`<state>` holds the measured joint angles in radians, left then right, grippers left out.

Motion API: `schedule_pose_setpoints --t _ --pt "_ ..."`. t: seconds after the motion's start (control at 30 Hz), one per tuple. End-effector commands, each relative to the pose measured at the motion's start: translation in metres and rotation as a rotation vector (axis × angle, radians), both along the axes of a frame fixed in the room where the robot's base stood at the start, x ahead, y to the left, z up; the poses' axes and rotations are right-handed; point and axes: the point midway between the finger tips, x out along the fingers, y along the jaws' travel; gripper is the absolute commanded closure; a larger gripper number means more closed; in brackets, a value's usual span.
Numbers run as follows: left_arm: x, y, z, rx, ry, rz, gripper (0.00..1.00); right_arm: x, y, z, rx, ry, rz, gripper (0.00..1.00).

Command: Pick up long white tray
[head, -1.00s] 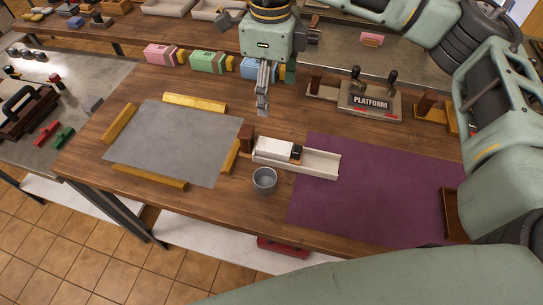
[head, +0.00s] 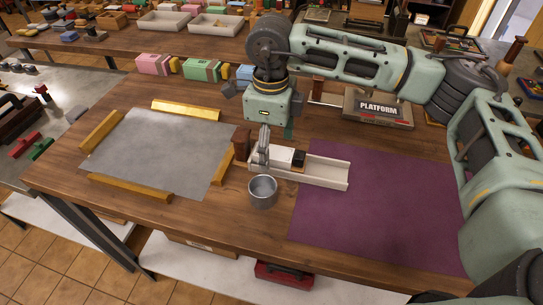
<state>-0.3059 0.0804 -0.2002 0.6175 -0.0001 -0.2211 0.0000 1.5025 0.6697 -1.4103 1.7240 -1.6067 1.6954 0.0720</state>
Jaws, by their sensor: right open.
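The long white tray (head: 325,174) lies on the wooden table, its right part over the purple mat. A white block with a black end (head: 284,157) sits in its left part. My right gripper (head: 264,163) is open and points down at the tray's left end, in front of part of it. I cannot tell whether its fingers touch the tray. My left gripper is not in view.
A metal cup (head: 263,191) stands close in front of the tray's left end. A brown wooden block (head: 241,143) is at its left. A grey sheet (head: 155,150) lies between yellow bars. The PLATFORM block (head: 378,107) stands behind.

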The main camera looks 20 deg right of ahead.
Motion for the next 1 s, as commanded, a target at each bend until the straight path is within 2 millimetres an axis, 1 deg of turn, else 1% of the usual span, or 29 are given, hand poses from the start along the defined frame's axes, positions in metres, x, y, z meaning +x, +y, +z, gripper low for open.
schedule_pose_setpoints --t 0.03,0.1,0.2,0.3,0.47,0.57,1.0 --pt "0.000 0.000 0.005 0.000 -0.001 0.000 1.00 -0.001 -0.002 -0.006 0.000 0.005 -0.001 0.25" --pt "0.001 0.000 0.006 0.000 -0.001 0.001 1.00 0.000 -0.002 -0.018 -0.001 0.003 0.000 0.25" --pt "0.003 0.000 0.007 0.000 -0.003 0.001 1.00 0.000 -0.001 -0.028 0.000 0.002 0.000 0.25" --pt "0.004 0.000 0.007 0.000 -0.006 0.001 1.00 0.000 -0.002 -0.031 0.001 0.001 0.001 0.25" --pt "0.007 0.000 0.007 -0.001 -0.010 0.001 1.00 0.001 -0.002 -0.032 0.000 0.000 0.000 0.25" --pt "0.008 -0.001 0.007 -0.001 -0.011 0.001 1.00 0.001 -0.002 -0.031 0.000 0.000 0.000 0.32" --pt "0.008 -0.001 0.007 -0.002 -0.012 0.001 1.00 0.001 -0.002 -0.031 0.000 0.000 0.000 0.71"
